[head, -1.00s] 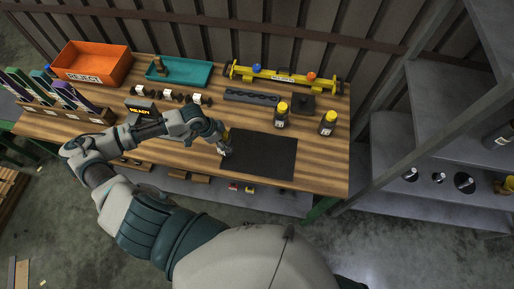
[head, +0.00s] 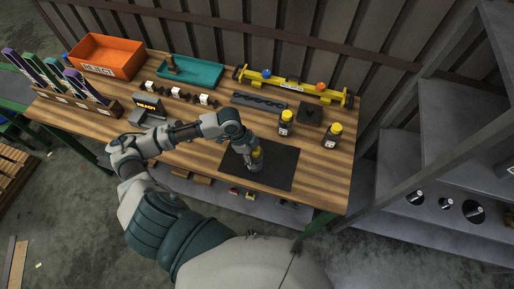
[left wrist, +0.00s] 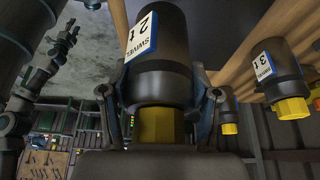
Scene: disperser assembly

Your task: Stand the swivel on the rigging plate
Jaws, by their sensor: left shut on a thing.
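Two other dark, yellow-topped swivels stand behind and to the right, one nearer the back (head: 286,123) and one at the right (head: 333,135). My right gripper is not in view.
Behind are a dark strip with holes (head: 260,101), a dark square block (head: 311,113) and a yellow beam (head: 295,86). A teal tray (head: 203,73) and an orange reject bin (head: 107,57) stand further left. The black rectangle's right part is clear.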

